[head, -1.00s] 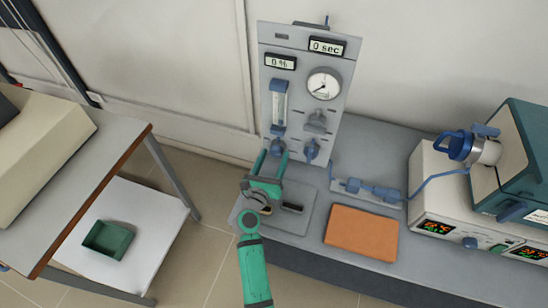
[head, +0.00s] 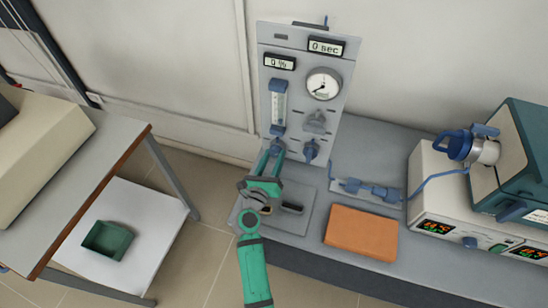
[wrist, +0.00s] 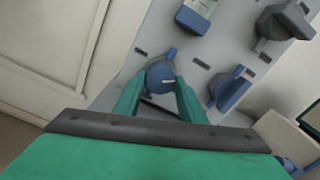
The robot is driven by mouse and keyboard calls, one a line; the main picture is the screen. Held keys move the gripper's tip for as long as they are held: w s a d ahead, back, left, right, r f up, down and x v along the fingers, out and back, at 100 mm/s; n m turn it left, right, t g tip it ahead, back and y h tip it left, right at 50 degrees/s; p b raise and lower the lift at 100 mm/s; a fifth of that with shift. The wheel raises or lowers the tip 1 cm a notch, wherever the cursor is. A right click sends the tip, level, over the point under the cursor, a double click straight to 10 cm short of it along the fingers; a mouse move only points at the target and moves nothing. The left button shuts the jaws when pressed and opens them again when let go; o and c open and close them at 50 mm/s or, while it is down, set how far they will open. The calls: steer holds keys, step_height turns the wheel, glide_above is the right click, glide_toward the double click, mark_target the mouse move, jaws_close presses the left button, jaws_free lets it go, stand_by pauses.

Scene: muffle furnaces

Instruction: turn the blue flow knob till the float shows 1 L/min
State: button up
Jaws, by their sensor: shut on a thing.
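The blue flow knob (wrist: 161,77) sits low on the grey panel (head: 298,75), below the flow tube. My gripper (wrist: 160,92) is shut on this knob, one green finger on each side, with the knob's pointer sticking up between them. In the head view my gripper (head: 271,160) reaches the panel's lower left, and the fingers partly hide the knob (head: 277,146). The flow tube (head: 278,107) stands upright in blue end caps. Its float and scale are too small to read.
Right of the knob is another blue knob (head: 311,151), with a grey valve handle (head: 316,122) above it. The panel also has a dial gauge (head: 323,84) and displays reading 0 sec (head: 326,47) and 0 % (head: 280,62). An orange pad (head: 362,232) lies on the bench.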

steer(key=o, duration=1)
steer(key=shift+o, duration=0.2)
steer(key=shift+s, duration=0.1)
steer(key=v, duration=1)
steer(key=shift+s+a, duration=0.15)
steer(key=shift+s, duration=0.2)
steer(key=shift+w, duration=0.15)
